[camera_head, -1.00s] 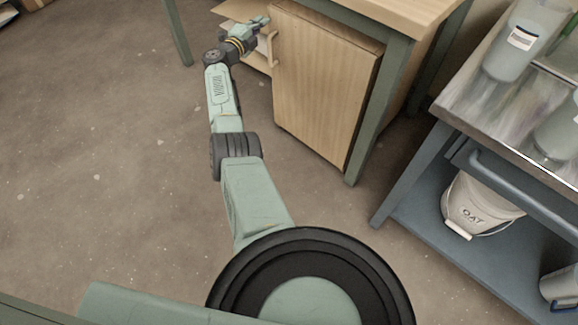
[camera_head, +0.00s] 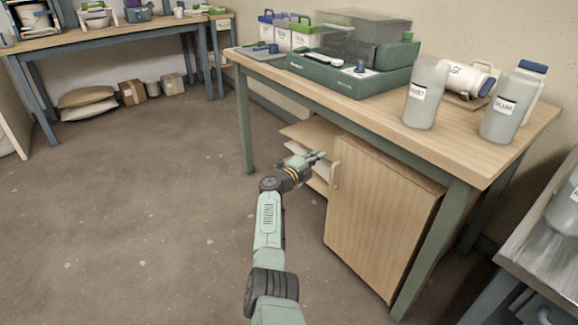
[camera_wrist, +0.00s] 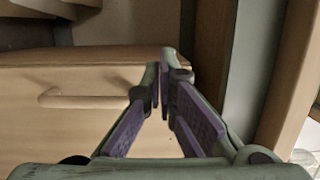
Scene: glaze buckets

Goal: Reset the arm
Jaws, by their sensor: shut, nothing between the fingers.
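My gripper (camera_head: 316,157) is at the end of my outstretched arm, in front of the open shelf space of the wooden cabinet (camera_head: 380,215) under the bench. In the wrist view my gripper (camera_wrist: 161,82) shows its two purple-padded fingers with the tips together and nothing between them. The cabinet door's handle (camera_head: 336,175) is just right of the gripper in the head view.
The bench (camera_head: 440,150) carries a green machine (camera_head: 350,75), several bottles and small lidded buckets. A bench leg (camera_head: 435,250) stands right of the cabinet. A steel-topped cart (camera_head: 545,240) is at the lower right. The floor (camera_head: 150,220) to the left is clear.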

